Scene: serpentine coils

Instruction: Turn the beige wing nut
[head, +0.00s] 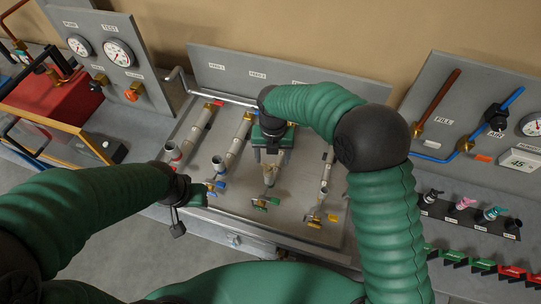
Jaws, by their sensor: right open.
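Under my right gripper (270,157) is a small pale beige part (270,173) at the upper end of the middle-right pipe fitting. It looks like the beige wing nut, but its wings are too small and too covered to make out. The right gripper points down at it with jaws apart. I cannot tell whether they touch it. My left gripper (178,226) hangs low at the left front edge of the grey panel, away from the beige part. Its fingers are small and dark, so its opening is unclear.
The sloped grey panel (190,190) carries several pipe fittings with coloured handles, including a blue one (213,186) and a green one (262,206). A gauge board (128,88) stands at the left. A board labelled FILL (444,120) stands at the right, above several small knobs.

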